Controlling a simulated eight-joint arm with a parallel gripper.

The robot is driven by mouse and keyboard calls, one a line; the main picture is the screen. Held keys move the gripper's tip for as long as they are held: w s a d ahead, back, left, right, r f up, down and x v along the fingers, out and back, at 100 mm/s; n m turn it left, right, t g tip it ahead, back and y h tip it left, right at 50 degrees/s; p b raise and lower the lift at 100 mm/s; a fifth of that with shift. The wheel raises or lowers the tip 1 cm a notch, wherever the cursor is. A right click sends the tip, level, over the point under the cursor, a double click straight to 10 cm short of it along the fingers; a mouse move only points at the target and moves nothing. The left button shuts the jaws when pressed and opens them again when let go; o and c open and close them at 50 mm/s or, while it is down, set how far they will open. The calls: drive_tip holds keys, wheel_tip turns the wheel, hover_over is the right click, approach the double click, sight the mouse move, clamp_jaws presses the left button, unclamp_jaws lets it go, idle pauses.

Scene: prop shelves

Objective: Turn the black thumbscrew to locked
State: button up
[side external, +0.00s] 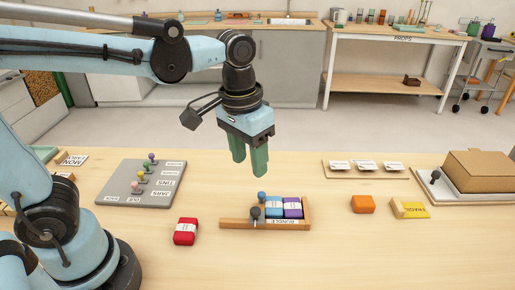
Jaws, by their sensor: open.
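My gripper (249,165) points down with its green fingers apart and empty. It hangs above the table, over the back left of a wooden tray (236,223) labelled BUNDLE. A black knob (255,212) stands upright at the left of this tray, below my gripper and apart from it. A blue knob (262,196) is just behind it. Another black knob (435,175) stands on a grey plate (428,187) at the right. I cannot tell which black knob is the thumbscrew, nor read any locked marking.
The tray holds a blue block (280,208) and a purple block (293,207). A grey board (118,185) with coloured knobs is left. A cardboard box (485,170) is far right.

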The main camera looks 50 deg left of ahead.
sight(255, 209)
drive_tip(key=shift+g, duration=0.5)
drive_tip(key=shift+w+d+f, duration=0.1)
drive_tip(key=shift+d+f, duration=0.15)
drive_tip(key=shift+f, duration=1.75)
drive_tip(key=shift+s+d+f, duration=0.1)
drive_tip(key=shift+d+f, duration=0.15)
drive_tip(key=shift+f, duration=1.75)
drive_tip(key=shift+w+d+f, duration=0.1)
drive_tip(key=shift+d+f, duration=0.15)
drive_tip(key=shift+f, duration=1.75)
clamp_jaws()
